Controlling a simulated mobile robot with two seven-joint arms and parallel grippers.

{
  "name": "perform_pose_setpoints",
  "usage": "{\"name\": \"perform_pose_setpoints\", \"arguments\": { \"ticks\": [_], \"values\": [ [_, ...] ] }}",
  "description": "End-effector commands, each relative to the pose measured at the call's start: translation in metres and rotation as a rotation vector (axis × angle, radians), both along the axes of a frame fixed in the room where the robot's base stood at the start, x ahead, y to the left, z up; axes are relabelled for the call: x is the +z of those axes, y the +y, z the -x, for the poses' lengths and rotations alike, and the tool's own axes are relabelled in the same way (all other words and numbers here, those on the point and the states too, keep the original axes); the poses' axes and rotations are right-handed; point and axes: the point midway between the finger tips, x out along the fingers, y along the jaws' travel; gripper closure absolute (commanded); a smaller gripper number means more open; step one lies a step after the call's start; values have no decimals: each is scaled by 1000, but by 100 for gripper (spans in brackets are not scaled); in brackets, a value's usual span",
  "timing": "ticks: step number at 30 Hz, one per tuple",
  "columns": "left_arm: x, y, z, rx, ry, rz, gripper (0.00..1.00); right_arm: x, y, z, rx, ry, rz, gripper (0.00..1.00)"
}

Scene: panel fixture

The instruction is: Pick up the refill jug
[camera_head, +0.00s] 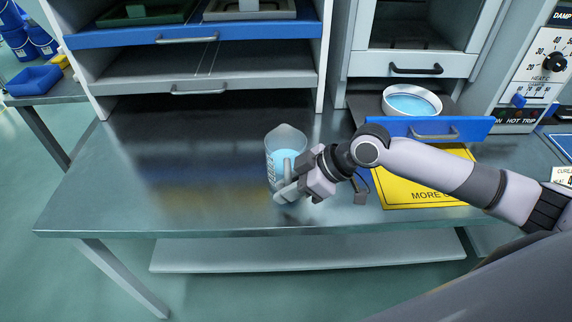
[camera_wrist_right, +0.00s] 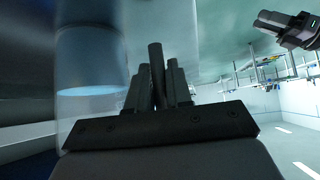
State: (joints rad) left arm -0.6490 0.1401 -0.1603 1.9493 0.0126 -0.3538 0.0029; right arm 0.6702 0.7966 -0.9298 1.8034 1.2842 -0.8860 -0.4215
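The refill jug (camera_head: 285,139) is a clear, upright vessel with light blue liquid on the steel counter in the head view. It also shows at the left of the right wrist view (camera_wrist_right: 90,75). My right gripper (camera_head: 284,190) is at the jug's near side. In the right wrist view its dark fingers (camera_wrist_right: 157,88) are close together around a dark upright bar beside the jug, which looks like its handle. The contact is in shadow. My left gripper (camera_wrist_right: 268,22) appears small at the top right of that view, and its opening is unclear.
A steel counter (camera_head: 130,190) is clear to the left of the jug. Shelves with a blue-edged drawer (camera_head: 140,38) stand behind. At right are a bowl of blue liquid (camera_head: 412,101), a blue-fronted drawer (camera_head: 470,128), a yellow sign (camera_head: 410,192) and a dial panel (camera_head: 540,70).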

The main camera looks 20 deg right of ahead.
Motion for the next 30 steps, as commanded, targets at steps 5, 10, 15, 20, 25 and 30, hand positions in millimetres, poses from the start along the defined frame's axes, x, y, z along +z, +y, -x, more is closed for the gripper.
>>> {"name": "perform_pose_setpoints", "arguments": {
  "ticks": [5, 10, 15, 20, 25, 30],
  "values": [
    [0, 0, 0, 1, 0, -1, 62, 2, 0, -1, 0, -4, -2, 100],
    [0, 0, 0, 1, 0, -1, 62, 2, 0, -1, 0, -4, -2, 100],
    [0, 1, 0, 2, 0, -1, 62, 4, 0, -1, 1, -5, -2, 100],
    [1, 1, 0, 2, 0, 0, 62, 11, 0, -1, -1, -6, -4, 100],
    [1, 1, 0, 2, 0, 0, 62, 25, 0, -1, 1, -7, -3, 100],
    [2, 1, 0, 2, 0, 0, 62, 45, 0, -1, 0, -8, -4, 100]
  ]
}}
